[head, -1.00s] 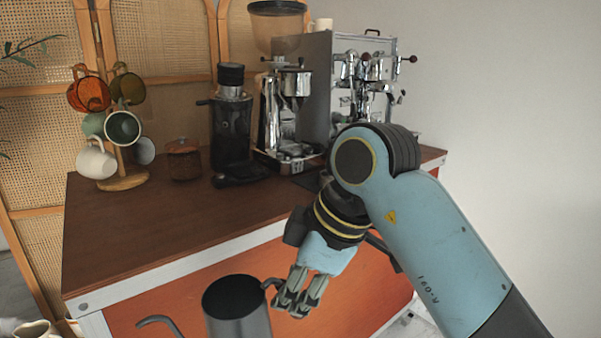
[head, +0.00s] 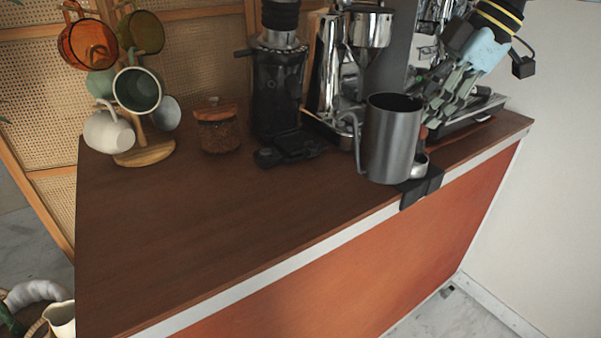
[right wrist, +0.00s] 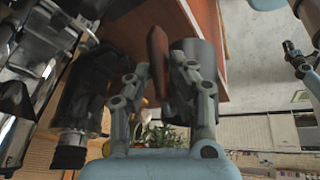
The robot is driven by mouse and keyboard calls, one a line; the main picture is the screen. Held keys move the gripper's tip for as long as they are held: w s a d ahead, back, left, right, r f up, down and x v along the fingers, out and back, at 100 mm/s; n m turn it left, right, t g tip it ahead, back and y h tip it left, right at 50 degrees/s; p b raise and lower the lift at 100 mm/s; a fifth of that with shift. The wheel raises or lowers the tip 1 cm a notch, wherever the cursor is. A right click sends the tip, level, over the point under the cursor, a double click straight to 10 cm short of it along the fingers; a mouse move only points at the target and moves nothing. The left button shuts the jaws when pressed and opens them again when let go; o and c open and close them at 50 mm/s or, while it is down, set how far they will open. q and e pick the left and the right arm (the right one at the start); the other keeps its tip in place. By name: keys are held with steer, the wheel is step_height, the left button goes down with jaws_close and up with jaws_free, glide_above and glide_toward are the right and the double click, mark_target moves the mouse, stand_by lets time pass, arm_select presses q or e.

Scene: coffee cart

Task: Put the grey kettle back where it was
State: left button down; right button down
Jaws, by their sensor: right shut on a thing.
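The grey kettle (head: 392,140) is upright at the right part of the cart top, near its front edge, with its spout to the left. I cannot tell whether its base touches the top. In the right wrist view, the gripper's two fingers (right wrist: 162,95) stand in front of a dark grey body and a reddish-brown piece.
A black mat (head: 422,187) hangs over the front edge, with a small steel piece (head: 420,166) beside the kettle. Behind are a black grinder (head: 277,95) and the espresso machine. A lidded jar (head: 217,128) and mug tree (head: 146,152) stand left. The front left top is clear.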

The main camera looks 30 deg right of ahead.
steer(key=shift+w+r, duration=0.25)
steer(key=shift+r, duration=0.3)
steer(key=shift+w+r, duration=0.25)
steer(key=shift+r, duration=0.25)
steer(key=shift+w, duration=0.15)
steer(key=w+a+f, duration=0.1)
steer(key=w+f, duration=0.2)
steer(key=w+a+f, duration=0.1)
steer(key=w+f, duration=0.3)
steer(key=w+a+f, duration=0.2)
steer(key=w+f, duration=0.1)
steer(key=f, duration=0.1)
steer(key=shift+w+b, duration=0.25)
steer(key=shift+b, duration=0.05)
steer(key=c, duration=1.2)
jaws_free()
arm_select(q)
steer(key=shift+w+f, duration=0.25)
steer(key=shift+w, duration=0.2)
steer(key=shift+f, duration=0.15)
arm_select(e)
steer(key=v, duration=1.2)
steer(key=shift+s+r, duration=0.1)
